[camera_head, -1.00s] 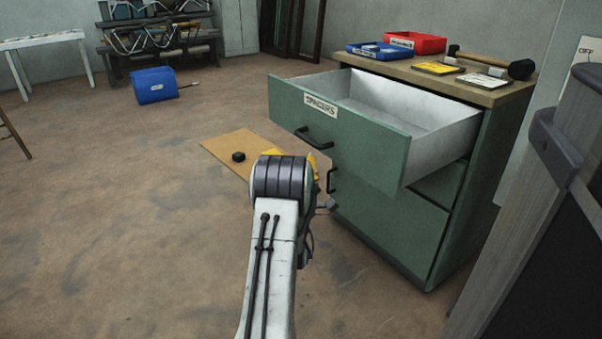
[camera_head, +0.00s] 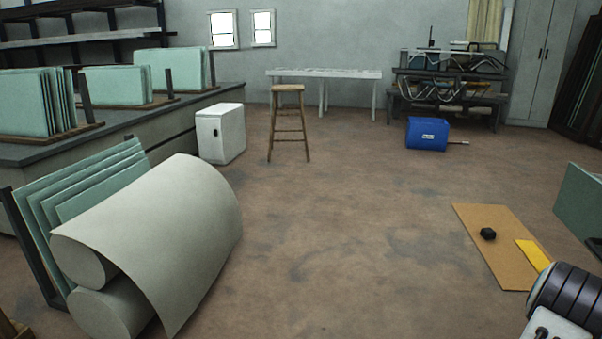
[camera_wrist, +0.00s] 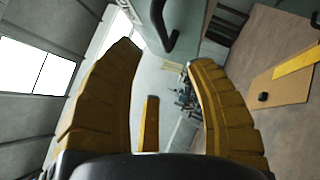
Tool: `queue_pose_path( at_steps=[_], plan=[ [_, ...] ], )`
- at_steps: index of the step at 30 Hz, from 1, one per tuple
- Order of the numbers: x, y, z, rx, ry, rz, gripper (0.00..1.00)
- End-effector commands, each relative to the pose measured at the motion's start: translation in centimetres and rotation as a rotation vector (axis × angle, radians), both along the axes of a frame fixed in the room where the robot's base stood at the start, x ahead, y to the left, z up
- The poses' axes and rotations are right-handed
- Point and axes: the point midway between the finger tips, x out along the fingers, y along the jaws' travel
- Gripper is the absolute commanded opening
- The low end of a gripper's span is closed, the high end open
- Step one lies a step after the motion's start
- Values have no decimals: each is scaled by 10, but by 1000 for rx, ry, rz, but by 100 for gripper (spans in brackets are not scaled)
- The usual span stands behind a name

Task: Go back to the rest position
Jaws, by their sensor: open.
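My gripper (camera_wrist: 165,95) shows in the wrist view with its yellow ribbed fingers spread apart and nothing between them. A dark drawer handle and part of a green drawer front (camera_wrist: 185,15) show at the top of that view, beyond the fingers; I cannot tell how far off they are. In the head view only part of my arm shows at the lower right corner, and the gripper itself is out of that picture. The green drawer front (camera_head: 582,205) shows at the right edge of the head view, cut off by the frame.
A brown board (camera_head: 475,225) with a small black block (camera_head: 488,234) and a yellow piece (camera_head: 533,254) lies on the floor at right. A large roll (camera_head: 165,235) and green sheets (camera_head: 85,190) stand at left. The middle floor is clear.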

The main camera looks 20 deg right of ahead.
Motion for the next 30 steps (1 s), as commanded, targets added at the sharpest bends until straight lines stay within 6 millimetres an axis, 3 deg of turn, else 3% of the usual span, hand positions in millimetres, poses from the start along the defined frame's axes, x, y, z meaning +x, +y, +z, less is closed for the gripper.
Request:
queue_pose_path(
  at_steps=[5,8,14,21,25,30],
  plan=[
    [7,1,8,14,-10,18,50],
    [25,4,26,60,-41,68,50],
    [100,28,86,283,-166,261,50],
    [191,103,157,666,-323,475,50],
    [223,158,191,887,-387,542,50],
    [245,239,233,1174,-444,574,50]
  ],
)
